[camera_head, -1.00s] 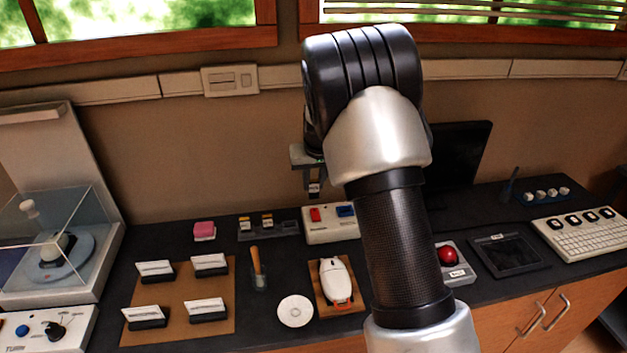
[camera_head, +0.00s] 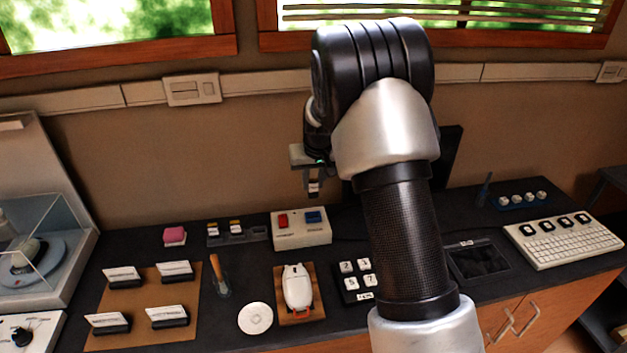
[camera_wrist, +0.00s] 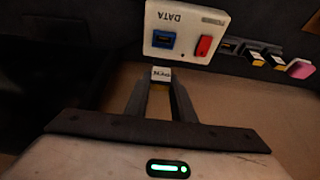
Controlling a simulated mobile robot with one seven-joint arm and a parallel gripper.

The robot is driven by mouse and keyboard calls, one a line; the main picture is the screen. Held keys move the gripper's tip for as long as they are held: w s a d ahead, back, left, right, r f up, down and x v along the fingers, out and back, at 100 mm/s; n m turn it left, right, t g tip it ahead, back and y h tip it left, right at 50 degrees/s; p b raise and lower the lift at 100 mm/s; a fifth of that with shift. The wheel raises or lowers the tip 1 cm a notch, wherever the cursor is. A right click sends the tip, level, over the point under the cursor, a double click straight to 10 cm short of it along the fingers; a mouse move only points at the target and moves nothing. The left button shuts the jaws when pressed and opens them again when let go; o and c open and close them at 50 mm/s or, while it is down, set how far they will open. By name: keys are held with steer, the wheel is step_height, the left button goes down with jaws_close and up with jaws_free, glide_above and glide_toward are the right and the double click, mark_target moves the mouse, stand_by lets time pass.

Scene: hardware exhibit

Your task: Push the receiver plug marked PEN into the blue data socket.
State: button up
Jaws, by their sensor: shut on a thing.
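The white DATA box (camera_head: 300,236) stands on the dark counter, with a blue socket (camera_head: 314,216) and a red part (camera_head: 283,220) on top. In the wrist view the blue socket (camera_wrist: 163,41) shows upside down beside the red part (camera_wrist: 205,46). My gripper (camera_head: 314,186) is above the box, over the blue socket's side. It is shut on a small plug with a pale label (camera_wrist: 161,73); the lettering is too small to read surely. In the wrist view the plug appears just below the socket in the picture, apart from it.
A rack (camera_head: 258,233) holds two yellow-labelled plugs (camera_head: 236,227) and has an empty place. A pink block (camera_head: 174,236), a white mouse (camera_head: 297,287) on a board, and a numbered keypad (camera_head: 357,280) stand nearby. A dark screen (camera_head: 450,155) stands behind my arm.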

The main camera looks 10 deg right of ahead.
mark_target(314, 195)
steer(key=shift+f+b, duration=2.05)
steer(key=shift+f, duration=1.2)
steer(key=shift+f+b, duration=0.95)
steer(key=shift+f, duration=0.05)
stand_by(0.3)
steer(key=o, duration=1.6)
steer(key=shift+c, duration=0.2)
steer(key=shift+r, duration=0.1)
steer(key=shift+r+p, duration=2.1)
steer(key=shift+r, duration=1.4)
